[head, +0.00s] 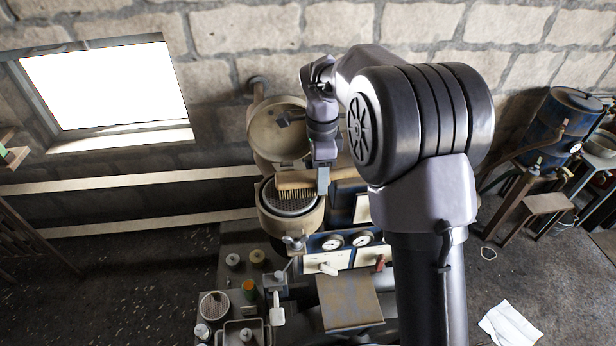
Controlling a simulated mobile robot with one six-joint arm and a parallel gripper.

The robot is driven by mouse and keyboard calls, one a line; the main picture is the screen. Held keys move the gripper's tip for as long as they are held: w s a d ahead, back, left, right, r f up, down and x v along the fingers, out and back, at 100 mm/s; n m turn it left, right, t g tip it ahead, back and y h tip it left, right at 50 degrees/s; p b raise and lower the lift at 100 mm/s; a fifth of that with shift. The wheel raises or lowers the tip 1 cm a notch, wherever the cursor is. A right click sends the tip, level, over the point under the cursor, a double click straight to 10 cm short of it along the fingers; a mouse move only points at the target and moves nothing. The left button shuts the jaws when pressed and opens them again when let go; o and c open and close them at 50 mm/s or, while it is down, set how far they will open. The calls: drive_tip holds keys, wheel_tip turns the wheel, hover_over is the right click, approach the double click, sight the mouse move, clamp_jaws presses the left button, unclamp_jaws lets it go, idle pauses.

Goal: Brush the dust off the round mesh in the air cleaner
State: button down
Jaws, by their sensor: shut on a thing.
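The air cleaner is a round tan housing (287,222) at the middle of the head view. Its lid (270,135) stands open, tilted up behind it. The round mesh (292,206) shows inside the housing, partly covered by the brush. My gripper (322,180) is shut on the brush's wooden back (295,180), near its right end. The bristles (299,189) point down over the mesh; I cannot tell whether they touch it. How much dust lies on the mesh is too small to tell.
Two gauges (347,239) sit on a blue panel right in front of the housing. A bench (230,313) holds jars and small parts in front. A blue barrel (563,118) stands at the right. A white cloth (510,325) lies on the floor. My arm hides the area right of the housing.

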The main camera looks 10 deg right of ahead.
sight(304, 175)
drive_tip(key=shift+s+a+f, duration=0.15)
drive_tip(key=shift+a+f, duration=0.2)
drive_tip(key=shift+a, duration=0.45)
drive_tip(key=r+p, duration=0.1)
drive_tip(key=a+r+p, duration=0.1)
drive_tip(key=r, duration=0.1)
drive_tip(key=w+a+r+p, duration=0.1)
drive_tip(key=shift+r, duration=0.2)
drive_tip(key=r, duration=0.1)
drive_tip(key=p, duration=0.1)
drive_tip(key=r+p, duration=0.1)
drive_tip(key=shift+s+d+r, duration=0.2)
drive_tip(key=shift+d+r, duration=0.05)
drive_tip(key=shift+r, duration=0.1)
drive_tip(key=shift+s+d+r+p, duration=0.1)
drive_tip(key=shift+r+p, duration=0.2)
drive_tip(key=shift+r, duration=0.2)
drive_tip(key=shift+w+a, duration=0.2)
drive_tip(key=shift+a, duration=0.05)
drive_tip(key=shift+d, duration=0.2)
drive_tip(key=shift+a, duration=0.1)
